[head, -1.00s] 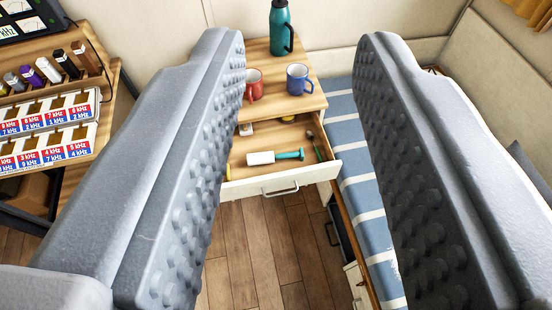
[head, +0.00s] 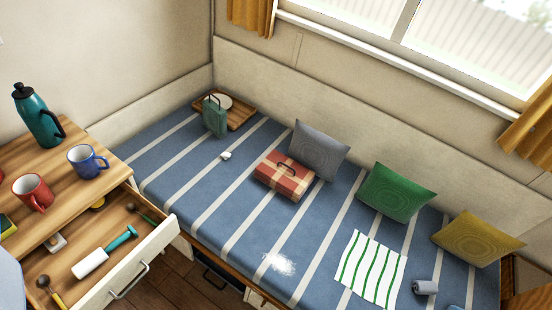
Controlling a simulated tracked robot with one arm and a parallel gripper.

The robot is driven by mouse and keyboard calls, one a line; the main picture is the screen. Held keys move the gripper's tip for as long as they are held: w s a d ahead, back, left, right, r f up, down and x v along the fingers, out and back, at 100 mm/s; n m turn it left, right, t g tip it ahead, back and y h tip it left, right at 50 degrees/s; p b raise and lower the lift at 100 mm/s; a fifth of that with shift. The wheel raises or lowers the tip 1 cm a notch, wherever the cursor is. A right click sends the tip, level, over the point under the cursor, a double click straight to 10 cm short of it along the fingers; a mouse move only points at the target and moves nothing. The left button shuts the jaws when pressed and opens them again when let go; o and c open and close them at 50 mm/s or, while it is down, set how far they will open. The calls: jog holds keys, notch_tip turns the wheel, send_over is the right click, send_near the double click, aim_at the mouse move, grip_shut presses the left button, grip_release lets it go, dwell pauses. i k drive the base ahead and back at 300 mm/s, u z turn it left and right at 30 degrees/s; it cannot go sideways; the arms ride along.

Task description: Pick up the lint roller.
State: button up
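The lint roller (head: 92,262) has a white roll and a teal handle. It lies in the open drawer (head: 148,255) of the wooden cabinet at the lower left, with its handle pointing up and right. Only a grey-blue sliver at the lower left edge, probably part of my gripper (head: 8,284), shows. It looks apart from the lint roller, and whether it is open or shut cannot be seen.
The drawer also holds a yellow-and-black utensil (head: 50,291) and a dark green-handled item (head: 140,213). A red mug (head: 32,192), blue mug (head: 86,161) and teal flask (head: 38,118) stand on the cabinet. A striped bed (head: 245,195) with cushions and a red case (head: 283,177) fills the right.

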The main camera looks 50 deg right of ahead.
aim_at(95, 259)
jog(key=u, duration=0.05)
jog(key=k, duration=0.45)
jog(key=u, duration=0.3)
jog(key=i, duration=1.4)
jog(key=z, duration=0.45)
